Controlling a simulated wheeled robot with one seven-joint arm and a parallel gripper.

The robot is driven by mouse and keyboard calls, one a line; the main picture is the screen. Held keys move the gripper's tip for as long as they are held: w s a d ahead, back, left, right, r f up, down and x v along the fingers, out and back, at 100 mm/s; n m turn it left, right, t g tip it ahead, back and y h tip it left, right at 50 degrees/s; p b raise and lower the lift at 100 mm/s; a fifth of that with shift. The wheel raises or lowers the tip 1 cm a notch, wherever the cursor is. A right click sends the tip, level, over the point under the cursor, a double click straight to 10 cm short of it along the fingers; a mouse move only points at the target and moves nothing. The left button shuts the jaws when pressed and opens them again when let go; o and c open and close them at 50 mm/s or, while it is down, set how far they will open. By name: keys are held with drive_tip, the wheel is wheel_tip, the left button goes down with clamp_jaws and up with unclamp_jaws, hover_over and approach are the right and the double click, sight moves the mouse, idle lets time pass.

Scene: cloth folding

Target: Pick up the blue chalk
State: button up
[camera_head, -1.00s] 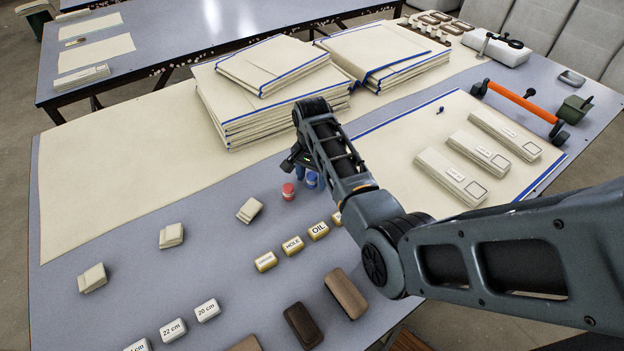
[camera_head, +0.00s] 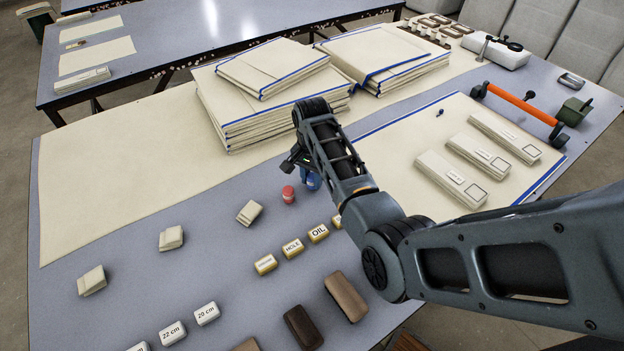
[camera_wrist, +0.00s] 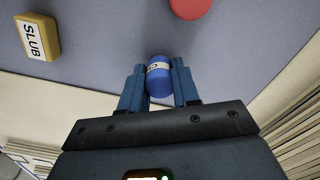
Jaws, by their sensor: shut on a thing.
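The blue chalk (camera_wrist: 159,79) is a short blue cylinder with a pale label band. In the wrist view my gripper (camera_wrist: 159,84) has a finger on each side of it and is shut on it. In the head view the chalk (camera_head: 313,183) is partly hidden by my gripper (camera_head: 304,175), which points down at the table. I cannot tell whether the chalk still touches the table. A red chalk (camera_head: 288,194) stands just left of it, and it also shows at the top of the wrist view (camera_wrist: 190,7).
Labelled yellow-edged blocks (camera_head: 292,248) lie in front of the chalks, with brown blocks (camera_head: 345,297) nearer. Stacked cream cloths (camera_head: 270,105) stand behind my gripper. A blue-edged cloth with long cream blocks (camera_head: 450,180) lies to the right.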

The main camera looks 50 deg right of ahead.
drive_tip(key=r, duration=0.4)
drive_tip(key=shift+s+d, duration=0.15)
drive_tip(key=shift+d, duration=0.05)
drive_tip(key=s+d+r+b, duration=0.1)
drive_tip(key=s+d+r, duration=0.5)
drive_tip(key=s+d, duration=0.1)
drive_tip(key=shift+s+d+r, duration=0.25)
drive_tip(key=shift+s+d, duration=0.15)
drive_tip(key=shift+s, duration=0.05)
drive_tip(key=o, duration=0.4)
drive_tip(key=c, duration=0.3)
